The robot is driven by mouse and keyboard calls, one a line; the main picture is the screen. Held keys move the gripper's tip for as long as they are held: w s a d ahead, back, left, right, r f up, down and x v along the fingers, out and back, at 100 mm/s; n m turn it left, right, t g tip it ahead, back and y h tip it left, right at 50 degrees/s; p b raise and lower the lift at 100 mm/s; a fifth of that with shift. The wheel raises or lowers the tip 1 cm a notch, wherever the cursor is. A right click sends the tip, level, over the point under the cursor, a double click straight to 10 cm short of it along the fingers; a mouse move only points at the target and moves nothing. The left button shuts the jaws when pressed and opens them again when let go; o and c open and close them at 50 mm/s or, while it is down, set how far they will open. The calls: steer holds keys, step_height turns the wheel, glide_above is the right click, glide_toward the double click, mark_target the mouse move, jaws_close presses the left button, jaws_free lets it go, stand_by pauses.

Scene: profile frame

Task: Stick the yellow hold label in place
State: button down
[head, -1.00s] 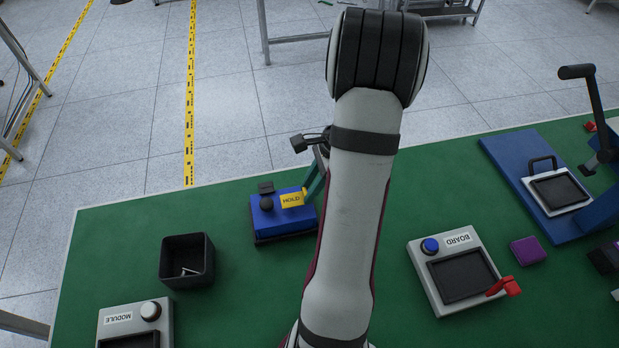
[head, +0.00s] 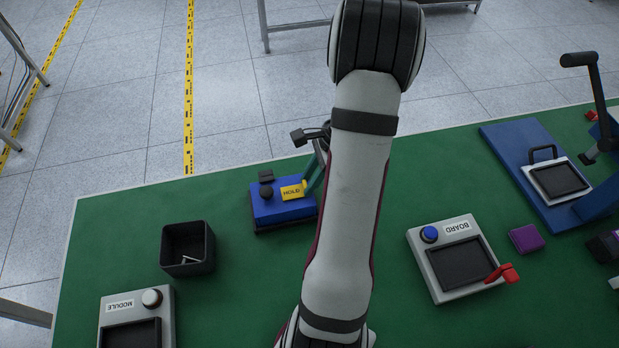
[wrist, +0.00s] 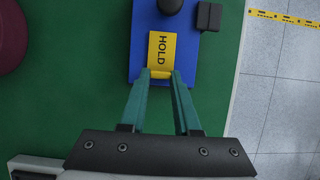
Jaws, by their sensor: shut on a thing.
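The yellow HOLD label (head: 292,192) is at the blue block (head: 272,213), over its top face toward the right side. In the wrist view the label (wrist: 162,50) lies over the blue surface (wrist: 143,40), its lettering running lengthwise. In the head view my gripper (head: 308,186) is partly hidden behind my arm. I cannot tell whether the label's underside touches the blue face everywhere.
A black knob (head: 266,191) and a small black block (head: 265,176) are beside the label. A black bin (head: 187,250) stands left, the MODULE fixture (head: 165,305) front left. The BOARD fixture (head: 472,290), a purple block (head: 526,238) and a blue press (head: 540,200) are right.

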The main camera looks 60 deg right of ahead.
steer(key=c, duration=0.5)
jaws_free()
steer(key=shift+c, duration=0.2)
steer(key=shift+r, duration=0.1)
steer(key=v, duration=1.5)
steer(key=shift+r, duration=0.3)
steer(key=shift+s+d, duration=0.1)
steer(key=v, duration=0.7)
steer(key=shift+s+d+r, duration=0.65)
steer(key=shift+s+d, duration=0.25)
steer(key=shift+s+d+r, duration=0.7)
steer(key=shift+s+d, duration=0.2)
